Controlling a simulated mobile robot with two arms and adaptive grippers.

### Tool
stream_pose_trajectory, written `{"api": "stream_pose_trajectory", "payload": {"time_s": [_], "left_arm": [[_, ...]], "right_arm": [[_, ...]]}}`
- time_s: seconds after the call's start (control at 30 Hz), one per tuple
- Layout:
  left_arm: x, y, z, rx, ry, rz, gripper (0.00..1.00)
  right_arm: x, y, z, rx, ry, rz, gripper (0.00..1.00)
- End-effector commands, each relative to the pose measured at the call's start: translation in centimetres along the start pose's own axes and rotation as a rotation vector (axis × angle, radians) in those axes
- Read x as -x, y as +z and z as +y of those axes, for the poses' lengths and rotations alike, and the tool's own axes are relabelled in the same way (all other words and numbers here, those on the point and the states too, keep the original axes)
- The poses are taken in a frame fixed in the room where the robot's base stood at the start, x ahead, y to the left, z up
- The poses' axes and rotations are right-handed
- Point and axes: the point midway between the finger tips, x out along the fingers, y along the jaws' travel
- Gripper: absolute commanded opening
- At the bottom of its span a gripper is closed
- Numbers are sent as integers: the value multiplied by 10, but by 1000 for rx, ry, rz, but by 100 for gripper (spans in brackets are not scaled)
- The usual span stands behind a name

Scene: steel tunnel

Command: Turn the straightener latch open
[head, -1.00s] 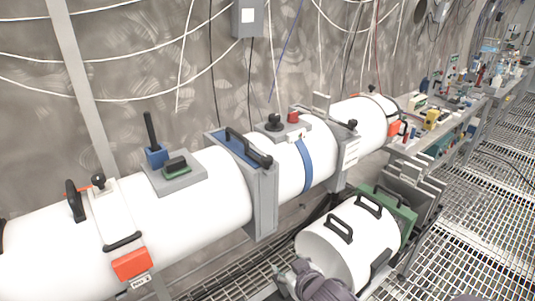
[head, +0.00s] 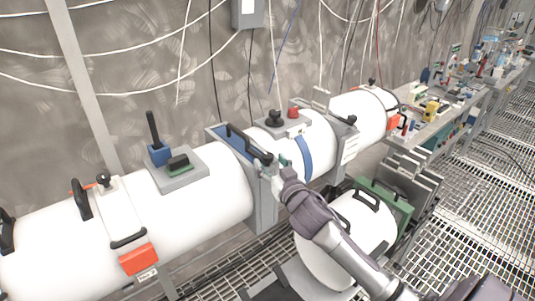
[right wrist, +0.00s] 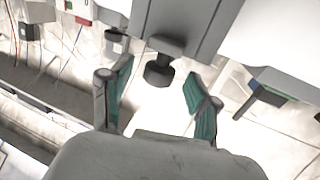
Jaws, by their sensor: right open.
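A grey collar (head: 263,207) with a blue top plate sits around the white pipe in the head view. A black latch handle (head: 247,146) lies slantwise along this plate, with a round black knob at its near right end. I take it for the straightener latch; no label is readable. My right gripper (head: 273,167) is open at the knob end, its arm reaching in from the lower right. In the right wrist view, a black knob (right wrist: 158,75) under a grey block (right wrist: 185,20) shows between the two teal-padded fingers (right wrist: 159,80), which stand apart. My left gripper is not visible.
A blue-based black lever (head: 157,152) and an orange box (head: 138,260) are on the pipe to the left. A red button (head: 293,112) and blue band (head: 304,157) are to the right. A white drum (head: 368,222) stands below, beside the grated floor (head: 480,200).

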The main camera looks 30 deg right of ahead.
Motion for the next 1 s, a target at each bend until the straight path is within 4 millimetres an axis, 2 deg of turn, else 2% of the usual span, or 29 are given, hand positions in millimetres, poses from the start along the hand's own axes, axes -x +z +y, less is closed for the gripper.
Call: {"api": "stream_pose_trajectory", "payload": {"time_s": [0.1,0.2,0.57,0.9,1.0], "left_arm": [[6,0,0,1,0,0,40],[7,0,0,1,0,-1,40],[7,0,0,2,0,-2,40],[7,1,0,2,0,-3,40],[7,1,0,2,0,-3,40]], "right_arm": [[-16,-1,0,-1,1,-1,61],[-23,-1,0,0,0,0,61],[-27,1,0,0,0,-1,60],[-27,1,0,0,0,-1,3],[-27,1,0,-1,0,-1,0]]}}
